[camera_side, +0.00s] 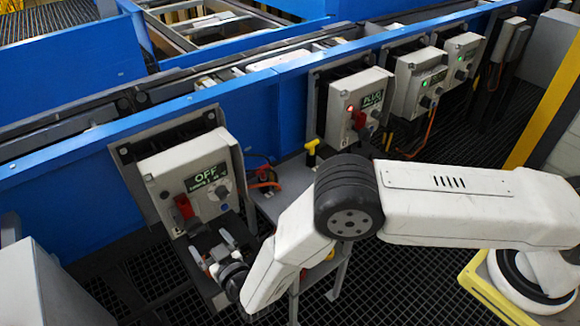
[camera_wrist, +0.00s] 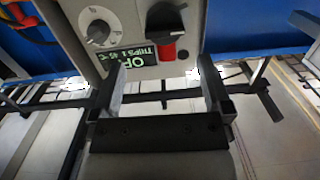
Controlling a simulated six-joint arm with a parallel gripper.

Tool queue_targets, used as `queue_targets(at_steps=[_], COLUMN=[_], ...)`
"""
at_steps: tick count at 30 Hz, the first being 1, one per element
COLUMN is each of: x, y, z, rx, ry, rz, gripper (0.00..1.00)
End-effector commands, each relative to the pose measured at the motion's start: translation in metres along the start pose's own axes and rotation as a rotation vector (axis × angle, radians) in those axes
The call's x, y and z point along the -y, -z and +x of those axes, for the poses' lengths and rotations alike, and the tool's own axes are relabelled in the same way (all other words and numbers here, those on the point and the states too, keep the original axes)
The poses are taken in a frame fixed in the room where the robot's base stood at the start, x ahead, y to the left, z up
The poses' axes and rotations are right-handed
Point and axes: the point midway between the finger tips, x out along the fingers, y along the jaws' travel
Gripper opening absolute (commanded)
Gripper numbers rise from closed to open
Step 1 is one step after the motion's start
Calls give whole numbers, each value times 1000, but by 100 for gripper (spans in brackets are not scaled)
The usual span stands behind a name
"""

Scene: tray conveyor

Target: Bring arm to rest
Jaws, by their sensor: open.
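My gripper (camera_side: 212,258) is low at the left in the side view, just below and in front of a grey control box (camera_side: 198,178). The box has a green-lit label reading "OFF", a red handle (camera_side: 184,207) and a round knob (camera_side: 221,191). In the wrist view my gripper (camera_wrist: 163,78) has its two fingers apart with nothing between them. Beyond the fingertips the same box shows the red handle (camera_wrist: 168,51) below a black switch body, and the knob (camera_wrist: 97,30) to its left. The fingers appear apart from the handle.
A second box (camera_side: 355,108) with a lit red lamp, and two more with green lamps (camera_side: 420,85), line the blue conveyor wall (camera_side: 270,110). A small stand (camera_side: 290,185) carries a yellow-handled tool (camera_side: 312,152). Dark grating floor lies below.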

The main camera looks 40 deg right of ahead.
Motion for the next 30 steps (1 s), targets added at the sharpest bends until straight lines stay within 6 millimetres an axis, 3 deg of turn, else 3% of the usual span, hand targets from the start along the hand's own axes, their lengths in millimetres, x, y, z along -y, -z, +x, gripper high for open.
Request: queue_targets(at_steps=[7, 15, 23, 30], x=[-28, -72, -125, -177], y=[38, 77, 109, 132], z=[30, 42, 31, 1], rx=[145, 329, 508, 676], ry=[36, 77, 101, 107], rz=[32, 53, 60, 58], gripper=[99, 99, 99, 99])
